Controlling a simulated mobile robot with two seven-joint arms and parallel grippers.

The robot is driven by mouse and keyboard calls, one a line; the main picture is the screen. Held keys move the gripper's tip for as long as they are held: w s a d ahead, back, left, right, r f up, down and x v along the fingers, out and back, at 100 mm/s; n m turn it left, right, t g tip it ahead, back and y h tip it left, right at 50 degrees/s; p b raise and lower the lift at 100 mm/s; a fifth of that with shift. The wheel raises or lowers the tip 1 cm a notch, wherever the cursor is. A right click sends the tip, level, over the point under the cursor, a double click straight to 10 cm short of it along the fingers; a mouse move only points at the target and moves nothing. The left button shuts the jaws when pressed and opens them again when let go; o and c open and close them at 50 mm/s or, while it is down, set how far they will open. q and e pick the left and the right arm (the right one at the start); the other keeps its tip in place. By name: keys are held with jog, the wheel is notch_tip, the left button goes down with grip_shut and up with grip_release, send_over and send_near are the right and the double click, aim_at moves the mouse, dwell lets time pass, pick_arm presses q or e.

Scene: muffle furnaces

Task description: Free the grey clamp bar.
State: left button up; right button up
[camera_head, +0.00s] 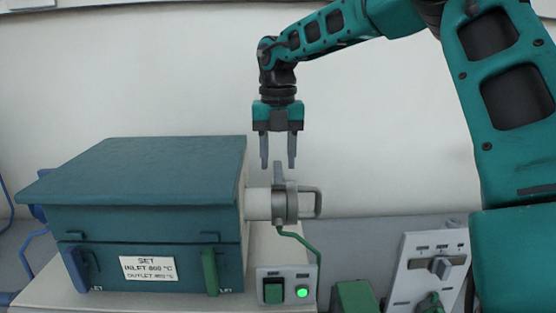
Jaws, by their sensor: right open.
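The grey clamp bar (279,176) stands upright on top of a grey ring clamp (284,203). The clamp goes around a white tube end (258,204) on the right side of the teal furnace box. A grey loop handle (312,202) sticks out to the right of the clamp. My right gripper (278,166) points down just above the bar, its two fingers apart and one to each side of it. In this view the fingertips look level with the bar's top; I cannot tell the depth between them. My left gripper is not in view.
The teal furnace (140,190) with a SET label fills the left. A switch box (287,287) with a glowing green lamp sits below the clamp, a green cable running up from it. A white control panel (428,272) stands at the right. Above the furnace is free room.

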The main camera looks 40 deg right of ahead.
aim_at(278, 167)
notch_tip(278, 167, up, 12)
jog(key=p, duration=0.2)
jog(key=shift+f, duration=0.15)
jog(key=shift+s, duration=0.1)
dwell(0.6)
